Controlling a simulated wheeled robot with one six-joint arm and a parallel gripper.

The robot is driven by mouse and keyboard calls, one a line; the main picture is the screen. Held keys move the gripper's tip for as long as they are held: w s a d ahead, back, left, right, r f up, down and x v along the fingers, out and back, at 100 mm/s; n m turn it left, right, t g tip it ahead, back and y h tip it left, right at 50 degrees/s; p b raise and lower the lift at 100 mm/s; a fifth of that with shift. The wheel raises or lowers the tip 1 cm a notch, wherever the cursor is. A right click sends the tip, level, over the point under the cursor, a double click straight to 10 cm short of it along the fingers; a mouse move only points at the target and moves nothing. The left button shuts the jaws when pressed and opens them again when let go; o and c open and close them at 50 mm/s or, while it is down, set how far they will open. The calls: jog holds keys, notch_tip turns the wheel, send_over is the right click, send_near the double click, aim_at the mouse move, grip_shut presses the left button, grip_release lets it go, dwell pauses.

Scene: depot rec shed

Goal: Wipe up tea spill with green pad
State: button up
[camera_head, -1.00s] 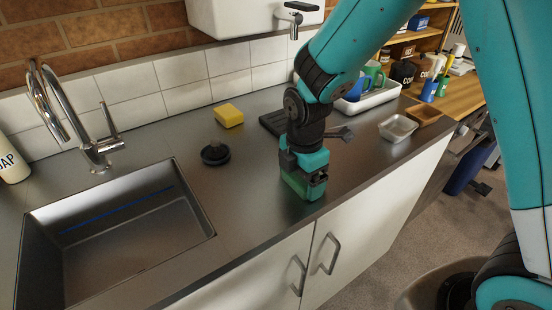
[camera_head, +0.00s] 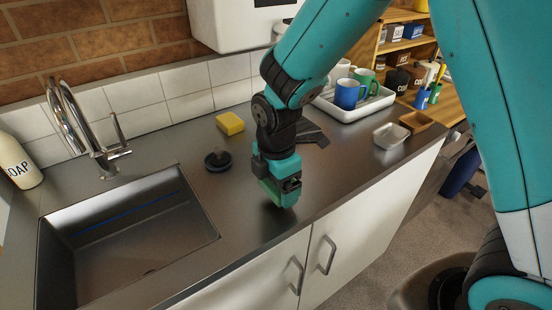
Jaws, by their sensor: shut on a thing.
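I cannot make out a tea spill; the pad and arm hide part of the counter.
The sink (camera_head: 128,232) lies left, with a black plug (camera_head: 218,160) and yellow sponge (camera_head: 230,123) behind. A white tray (camera_head: 352,113) with mugs, a metal dish (camera_head: 391,135) and a wooden tray (camera_head: 416,121) stand right. The counter's front edge is close.

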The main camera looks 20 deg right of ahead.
jog(key=shift+r+p, duration=1.75)
jog(key=shift+r, duration=0.6)
jog(key=shift+s+f, duration=0.1)
